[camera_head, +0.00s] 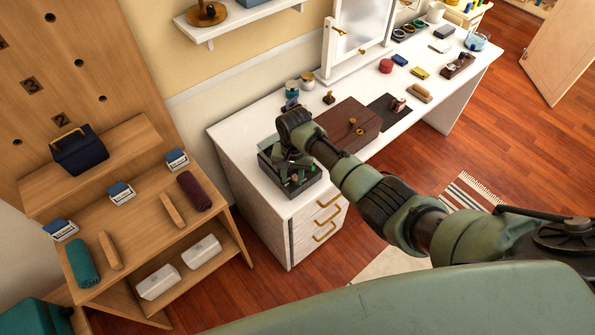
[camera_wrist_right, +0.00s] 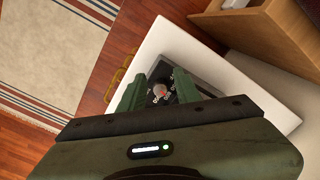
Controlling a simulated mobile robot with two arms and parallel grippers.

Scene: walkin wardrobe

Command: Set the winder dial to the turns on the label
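The winder (camera_head: 312,184) is a dark open-topped box at the near left end of the white dresser. My right gripper (camera_head: 291,170) reaches down over it, pointing at its inside. In the right wrist view, my right gripper (camera_wrist_right: 160,92) has its two green fingers apart. A small grey dial with a red mark (camera_wrist_right: 160,90) shows between and beyond the fingertips, on a dark face with white marks. The marks are too small to read, and I cannot tell whether the fingers touch the dial. No readable turns label shows. My left gripper is out of view.
A brown wooden box (camera_head: 345,117) stands right beside the winder. Jars (camera_head: 307,81), a dark mat (camera_head: 383,110) and a mirror stand farther along the dresser. A wooden shelf unit (camera_head: 145,238) with rolls and white boxes stands at left, across a floor gap.

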